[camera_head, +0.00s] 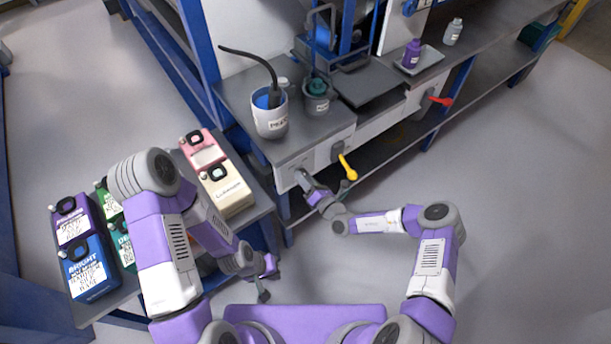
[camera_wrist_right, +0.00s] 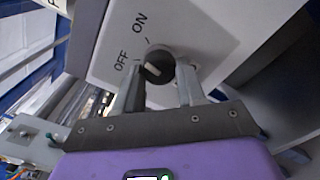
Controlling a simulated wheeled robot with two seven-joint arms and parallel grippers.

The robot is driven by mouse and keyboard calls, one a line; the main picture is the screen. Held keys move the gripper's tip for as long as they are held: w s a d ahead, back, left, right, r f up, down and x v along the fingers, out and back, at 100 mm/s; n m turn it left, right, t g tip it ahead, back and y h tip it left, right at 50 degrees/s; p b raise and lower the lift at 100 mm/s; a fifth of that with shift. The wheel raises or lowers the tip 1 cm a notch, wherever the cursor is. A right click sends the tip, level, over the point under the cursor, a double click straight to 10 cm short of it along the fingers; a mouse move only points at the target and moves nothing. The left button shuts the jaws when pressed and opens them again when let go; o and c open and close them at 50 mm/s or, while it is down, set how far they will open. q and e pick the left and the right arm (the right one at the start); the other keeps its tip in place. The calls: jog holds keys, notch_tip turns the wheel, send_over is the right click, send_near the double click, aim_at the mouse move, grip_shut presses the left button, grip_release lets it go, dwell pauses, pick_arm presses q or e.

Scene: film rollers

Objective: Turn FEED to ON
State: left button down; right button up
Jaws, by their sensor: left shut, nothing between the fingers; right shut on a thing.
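The pale bar lies nearer the OFF side. My right gripper (camera_wrist_right: 160,88) is shut on the knob, one finger on each side. In the head view my right gripper (camera_head: 304,180) is at the left end of the bench's front panel (camera_head: 287,178), and the knob is hidden there. No FEED label is readable. My left gripper (camera_head: 266,280) is shut and empty, low beside the side bench.
A yellow lever (camera_head: 347,167) and a red lever (camera_head: 440,101) stick out of the bench front, right of my right gripper. A white pail (camera_head: 270,125) stands on the bench above. Several labelled jugs (camera_head: 88,265) stand at left. The floor at right is clear.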

jog(key=shift+s+m+p, duration=0.1)
jog(key=shift+m+p, duration=0.45)
jog(key=shift+m, duration=1.45)
jog(key=shift+a, duration=0.1)
jog(key=o, duration=1.1)
jog(key=shift+c, duration=0.2)
jog(key=p+v, duration=0.1)
jog(key=v, duration=0.6)
jog(key=shift+s+p, duration=0.2)
jog(key=shift+p, duration=0.2)
